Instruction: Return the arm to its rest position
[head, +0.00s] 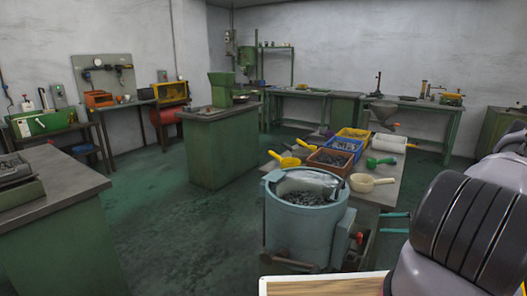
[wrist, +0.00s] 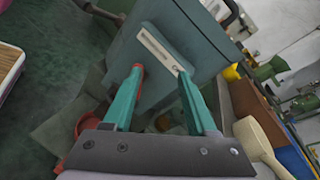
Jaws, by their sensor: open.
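My gripper (head: 395,223) shows at the right in the head view as two teal fingers pointing left, beside the blue-grey tub (head: 290,228) full of dark small parts. In the wrist view my gripper (wrist: 160,71) is open, its two teal fingers apart with nothing held between them. A blue-grey body with a pale slotted plate (wrist: 158,46) lies just beyond the fingertips; I cannot tell whether they touch it. A red piece shows at the left fingertip. My arm fills the right edge of the head view.
A bench behind the tub holds a cream scoop (head: 371,182), a green scoop (head: 380,162), yellow scoops and bins, including a brown bin (head: 330,161). A green cabinet (head: 215,147) stands at centre, a grey-topped bench (head: 50,180) at left. Green floor (head: 165,225) between them is clear.

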